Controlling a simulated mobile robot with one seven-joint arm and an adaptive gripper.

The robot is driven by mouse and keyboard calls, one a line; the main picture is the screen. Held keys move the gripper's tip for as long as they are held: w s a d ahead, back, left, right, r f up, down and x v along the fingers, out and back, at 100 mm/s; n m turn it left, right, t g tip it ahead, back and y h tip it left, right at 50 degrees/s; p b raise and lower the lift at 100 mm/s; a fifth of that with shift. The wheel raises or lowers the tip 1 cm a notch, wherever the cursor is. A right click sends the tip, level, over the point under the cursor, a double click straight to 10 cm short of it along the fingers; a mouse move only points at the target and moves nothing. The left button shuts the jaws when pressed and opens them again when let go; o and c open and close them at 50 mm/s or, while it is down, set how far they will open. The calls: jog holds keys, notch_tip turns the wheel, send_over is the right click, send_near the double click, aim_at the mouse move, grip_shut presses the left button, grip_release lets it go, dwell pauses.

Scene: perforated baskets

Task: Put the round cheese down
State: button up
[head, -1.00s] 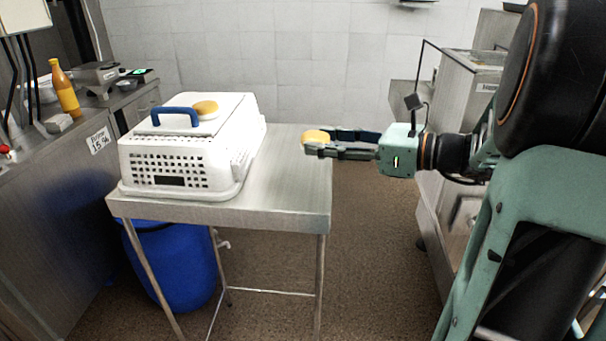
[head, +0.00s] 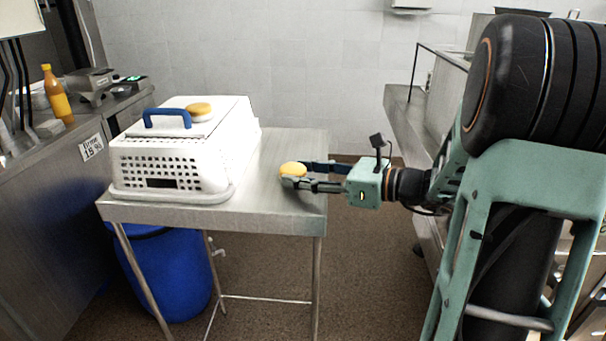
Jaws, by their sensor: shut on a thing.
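A round yellow cheese (head: 293,169) is between the fingers of my gripper (head: 296,176), near the right part of the steel table (head: 262,200). My gripper reaches in from the right and is shut on the cheese. The cheese looks very low over the tabletop; I cannot tell whether it touches. A second round yellow thing (head: 199,109) lies on top of the white perforated basket (head: 172,165), beside its blue handle (head: 167,117).
The white basket fills the left part of the table; bare tabletop lies between it and my gripper. A blue barrel (head: 170,275) stands under the table. A counter with an orange bottle (head: 56,93) and a scale (head: 92,84) is at the left.

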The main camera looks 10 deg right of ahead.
jog(key=shift+f, duration=0.15)
jog(key=o, duration=1.2)
jog(key=shift+s+d+r, duration=0.1)
jog(key=shift+d+r, duration=0.1)
jog(key=shift+r, duration=0.05)
jog(key=p+v, duration=0.1)
jog(key=v, duration=1)
jog(key=shift+s+d, duration=0.2)
jog(key=shift+s, duration=0.05)
jog(key=shift+f, duration=0.1)
